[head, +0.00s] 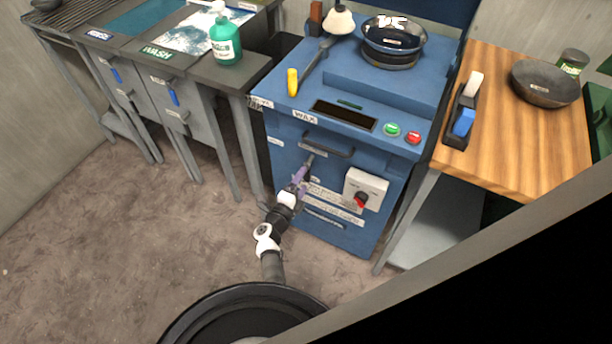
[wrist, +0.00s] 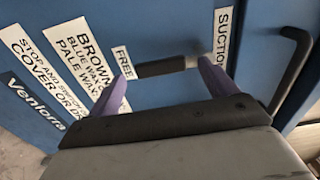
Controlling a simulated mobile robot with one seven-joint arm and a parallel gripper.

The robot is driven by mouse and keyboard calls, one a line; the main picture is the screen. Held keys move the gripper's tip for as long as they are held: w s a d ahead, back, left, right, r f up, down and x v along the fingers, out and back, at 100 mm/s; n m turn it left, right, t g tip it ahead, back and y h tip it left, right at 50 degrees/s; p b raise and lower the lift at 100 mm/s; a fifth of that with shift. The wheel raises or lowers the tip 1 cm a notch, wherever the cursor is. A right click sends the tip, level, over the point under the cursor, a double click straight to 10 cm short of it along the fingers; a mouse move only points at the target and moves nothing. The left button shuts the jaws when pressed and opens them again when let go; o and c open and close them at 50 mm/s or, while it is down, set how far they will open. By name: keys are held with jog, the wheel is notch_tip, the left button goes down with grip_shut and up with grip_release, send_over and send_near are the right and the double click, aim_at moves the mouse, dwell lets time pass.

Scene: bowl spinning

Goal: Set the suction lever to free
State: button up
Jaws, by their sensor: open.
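The suction lever (wrist: 160,68), a short dark bar with a pale metal end, is on the blue front of the wax machine (wrist: 165,25). In the wrist view its dark end lies close to the FREE label (wrist: 123,62), and its metal end lies near the SUCTION label (wrist: 222,35). My gripper (wrist: 166,74) is open, with one purple finger near each end of the lever. I cannot tell whether either finger touches it. In the head view my gripper (head: 301,176) is at the machine front, below the dark handle, and partly hides the lever.
A dark bar handle (head: 328,145) sticks out above my gripper; it also shows at right in the wrist view (wrist: 292,65). A white switch box (head: 366,188) with a red knob is to the right. A wooden table (head: 515,140) stands right, the wash bench (head: 165,60) left.

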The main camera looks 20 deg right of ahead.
jog(key=v, duration=0.9)
jog(key=shift+s+a, duration=0.25)
jog(key=shift+a, duration=0.05)
